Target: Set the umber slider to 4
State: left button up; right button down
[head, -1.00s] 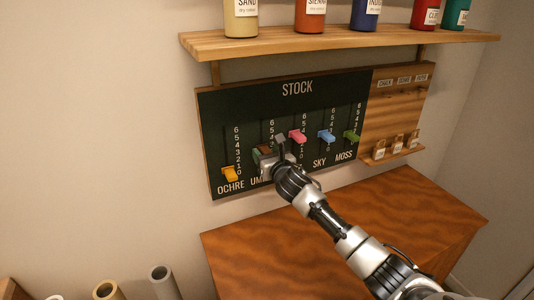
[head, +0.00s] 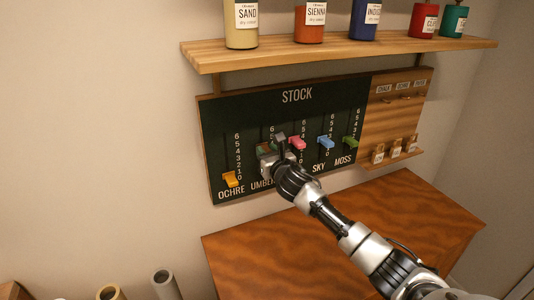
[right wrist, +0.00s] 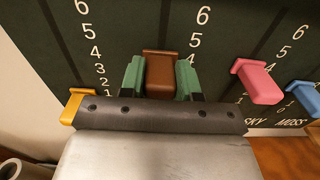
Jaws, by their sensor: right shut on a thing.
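The umber slider (right wrist: 160,73) is a brown knob on the dark STOCK board (head: 300,112). In the right wrist view it sits between the two green fingertips of my right gripper (right wrist: 160,80), which is shut on it. The back end of the knob shows about level with the 4 of its scale; the marks below are hidden behind the fingers. In the head view my right gripper (head: 272,148) covers most of the knob and part of the UMBER label. My left gripper is not in view.
The ochre slider (head: 231,178) stands at left, low on its scale. The pink slider (head: 297,143) is close to the right of my gripper, then the blue slider (head: 326,142) and the green slider (head: 350,142). A bottle shelf (head: 340,53) hangs above; a wooden surface (head: 340,230) lies below.

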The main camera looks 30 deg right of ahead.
jog(key=c, duration=0.8)
grip_release()
jog(key=shift+s, duration=0.1)
jog(key=shift+s+f, duration=0.1)
jog(key=shift+s, duration=0.2)
jog(key=s+b, duration=0.3)
jog(key=s, duration=0.7)
jog(key=shift+a, duration=0.3)
